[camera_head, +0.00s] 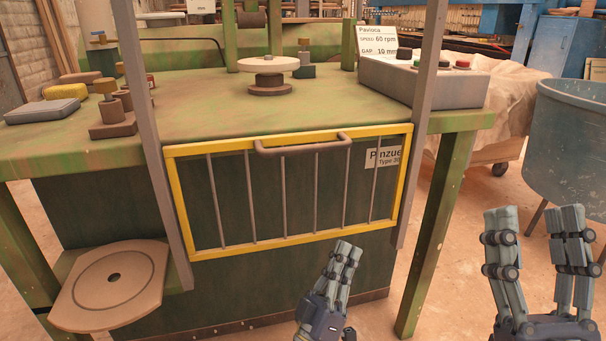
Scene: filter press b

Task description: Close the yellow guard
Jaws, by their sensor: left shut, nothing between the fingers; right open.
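The yellow guard (408,180) is a rectangular frame with grey vertical bars. It hangs low between two grey upright rails, in front of the green press body and below the table top. A brown handle (302,148) runs along the middle of its top edge. My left gripper (348,247) is shut and empty, just in front of the guard's lower edge, right of its middle and below the handle. Whether it touches the guard I cannot tell. My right gripper (533,215) is open and empty, to the right of the guard and apart from it.
The green table (220,105) carries a round pale plate on a pedestal (269,66) and a grey control box (440,85) with buttons. A blue-grey drum (575,135) stands at right.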

